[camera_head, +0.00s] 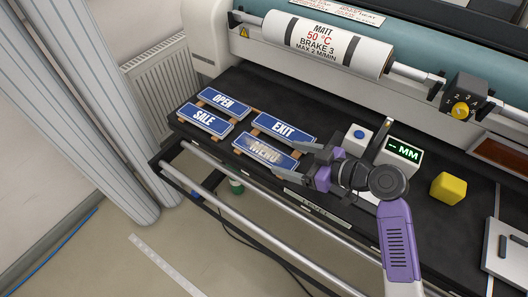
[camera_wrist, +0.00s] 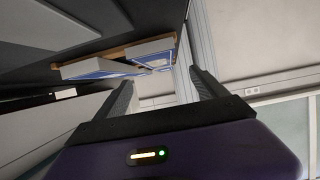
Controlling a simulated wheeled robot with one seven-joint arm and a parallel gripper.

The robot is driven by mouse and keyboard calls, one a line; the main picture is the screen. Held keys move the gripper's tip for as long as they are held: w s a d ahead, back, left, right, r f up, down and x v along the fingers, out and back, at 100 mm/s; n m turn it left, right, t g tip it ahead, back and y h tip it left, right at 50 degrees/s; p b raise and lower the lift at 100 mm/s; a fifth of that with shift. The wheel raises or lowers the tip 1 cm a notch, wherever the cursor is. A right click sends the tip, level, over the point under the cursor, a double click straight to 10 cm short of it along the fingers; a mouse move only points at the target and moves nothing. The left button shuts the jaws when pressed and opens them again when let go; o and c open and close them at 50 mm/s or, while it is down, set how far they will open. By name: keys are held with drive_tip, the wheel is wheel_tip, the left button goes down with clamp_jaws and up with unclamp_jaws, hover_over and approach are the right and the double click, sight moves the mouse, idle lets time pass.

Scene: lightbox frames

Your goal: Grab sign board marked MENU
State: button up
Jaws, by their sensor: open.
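The MENU sign board (camera_head: 265,152) is a blue plate with a white border, lying on wooden strips at the front right of a group of signs on the black table. My gripper (camera_head: 296,158) is at its right end with the fingers apart. Whether the fingers touch the board cannot be told. In the wrist view the open fingers (camera_wrist: 165,92) show with nothing clearly between their tips. Blue-faced boards (camera_wrist: 120,65) show edge-on beyond the fingers, and their text cannot be read there.
The EXIT sign (camera_head: 284,127) lies just behind MENU. The OPEN (camera_head: 223,101) and SALE (camera_head: 206,118) signs lie to its left. A small device reading MM (camera_head: 405,151) and a yellow block (camera_head: 448,188) are to the right. A laminator roll (camera_head: 325,43) runs behind. Metal rails (camera_head: 240,203) run along the front.

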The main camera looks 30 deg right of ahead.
sight(265, 152)
drive_tip(key=x, duration=0.2)
drive_tip(key=p+x, duration=0.1)
drive_tip(key=x, duration=0.4)
drive_tip(key=shift+w+f+p, duration=0.1)
drive_tip(key=shift+f+p, duration=0.25)
drive_tip(key=shift+p, duration=0.05)
drive_tip(key=shift+c, duration=0.4)
drive_tip(key=c, duration=1.4)
drive_tip(key=shift+r, duration=0.1)
drive_tip(key=shift+c, duration=0.2)
